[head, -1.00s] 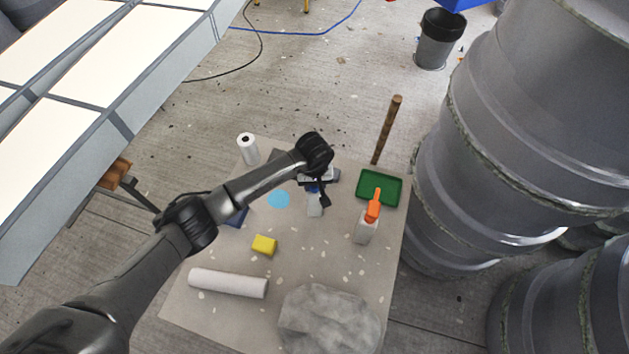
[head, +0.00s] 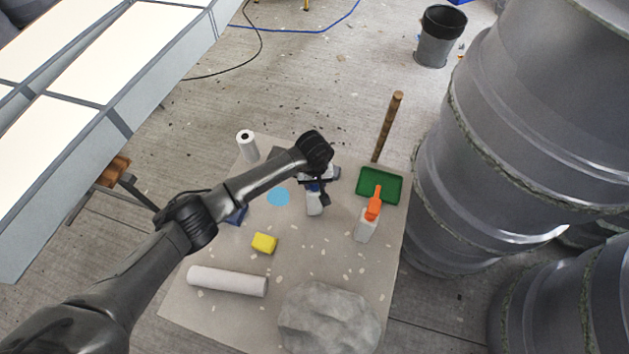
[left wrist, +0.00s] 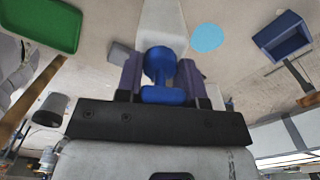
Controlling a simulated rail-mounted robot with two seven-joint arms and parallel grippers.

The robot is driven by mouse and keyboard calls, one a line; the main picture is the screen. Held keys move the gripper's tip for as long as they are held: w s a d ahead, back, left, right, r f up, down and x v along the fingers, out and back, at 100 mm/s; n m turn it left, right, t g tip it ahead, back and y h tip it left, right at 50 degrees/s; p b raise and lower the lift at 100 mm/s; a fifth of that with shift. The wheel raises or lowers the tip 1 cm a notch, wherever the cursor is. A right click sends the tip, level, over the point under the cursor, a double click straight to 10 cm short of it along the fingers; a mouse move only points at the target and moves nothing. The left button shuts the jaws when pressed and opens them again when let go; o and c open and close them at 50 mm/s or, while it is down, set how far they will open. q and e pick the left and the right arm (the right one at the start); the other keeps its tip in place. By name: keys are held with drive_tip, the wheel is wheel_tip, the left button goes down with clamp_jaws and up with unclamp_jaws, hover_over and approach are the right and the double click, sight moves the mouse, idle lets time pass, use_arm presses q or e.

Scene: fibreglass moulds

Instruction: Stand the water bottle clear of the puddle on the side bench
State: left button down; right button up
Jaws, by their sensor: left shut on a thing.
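The water bottle (head: 315,205) has a pale body and a blue cap. My left gripper (head: 319,186) is shut on it near the cap. In the left wrist view, the blue cap (left wrist: 160,65) sits between the fingers and the pale body extends beyond it. The light blue puddle (head: 278,197) lies on the side bench (head: 215,315), left of the bottle in the head view. It also shows in the left wrist view, with a gap from the bottle. I cannot tell whether the bottle's base touches the bench. My right gripper is in neither view.
A green tray (head: 379,198) and an orange-topped spray bottle (head: 364,228) stand to the right. A yellow sponge (head: 264,243), white roll (head: 228,281) and grey lump (head: 329,318) lie nearer. A paper roll (head: 247,147) stands behind. Bench between sponge and spray bottle is bare.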

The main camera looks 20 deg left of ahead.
use_arm(q)
drive_tip(key=shift+f, duration=0.3)
drive_tip(key=c, duration=0.7)
unclamp_jaws()
drive_tip(key=shift+o, duration=0.2)
wheel_tip(320, 180, up, 14)
drive_tip(key=b, duration=0.1)
